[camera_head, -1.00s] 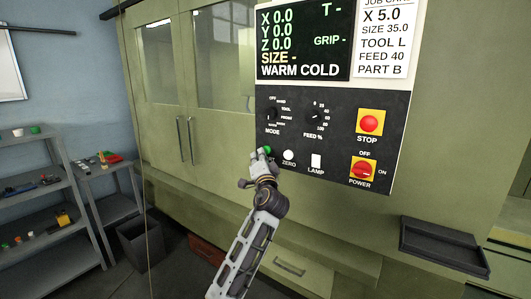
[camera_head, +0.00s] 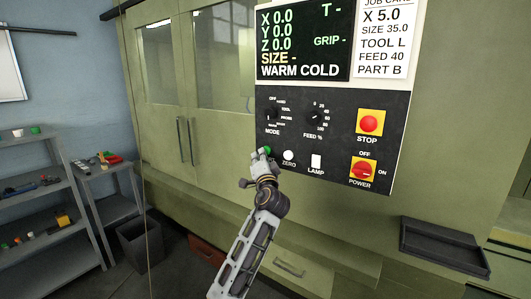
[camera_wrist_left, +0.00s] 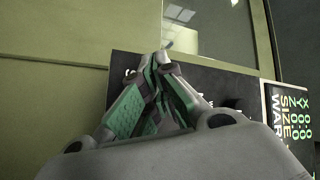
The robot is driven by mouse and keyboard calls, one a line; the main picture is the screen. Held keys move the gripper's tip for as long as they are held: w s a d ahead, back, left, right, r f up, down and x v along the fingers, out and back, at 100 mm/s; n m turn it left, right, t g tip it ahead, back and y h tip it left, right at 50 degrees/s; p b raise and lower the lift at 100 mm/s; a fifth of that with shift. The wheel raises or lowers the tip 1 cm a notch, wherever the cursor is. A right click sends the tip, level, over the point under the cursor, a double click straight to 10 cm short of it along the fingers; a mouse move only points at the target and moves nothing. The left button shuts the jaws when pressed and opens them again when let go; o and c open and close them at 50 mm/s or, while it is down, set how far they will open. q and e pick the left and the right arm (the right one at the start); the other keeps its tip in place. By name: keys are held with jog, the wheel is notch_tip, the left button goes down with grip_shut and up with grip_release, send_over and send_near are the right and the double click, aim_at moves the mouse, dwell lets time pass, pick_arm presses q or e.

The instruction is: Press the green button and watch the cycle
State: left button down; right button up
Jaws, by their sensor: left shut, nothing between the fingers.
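The green button (camera_head: 267,149) sits at the lower left of the black control panel (camera_head: 343,130), mostly hidden behind my left gripper. My left gripper (camera_head: 262,155) is shut and empty, with its tips at the button; I cannot tell whether they touch it. In the left wrist view the shut fingers (camera_wrist_left: 163,62) point at the panel edge, and the button is hidden there. The display (camera_head: 304,40) reads X, Y and Z 0.0, SIZE - and WARM COLD. My right gripper is not in view.
The white ZERO button (camera_head: 289,157), LAMP switch (camera_head: 316,161), red STOP button (camera_head: 369,123) and red POWER knob (camera_head: 362,170) are right of the gripper. Two knobs are above it. The machine doors (camera_head: 185,90) are shut. A dark tray (camera_head: 440,247) juts out at the lower right.

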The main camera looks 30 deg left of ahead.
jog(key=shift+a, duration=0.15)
pick_arm(q)
jog(key=shift+w, duration=0.25)
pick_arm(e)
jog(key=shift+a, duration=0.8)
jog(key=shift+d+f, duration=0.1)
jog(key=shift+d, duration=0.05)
pick_arm(q)
jog(key=shift+w+r, duration=0.1)
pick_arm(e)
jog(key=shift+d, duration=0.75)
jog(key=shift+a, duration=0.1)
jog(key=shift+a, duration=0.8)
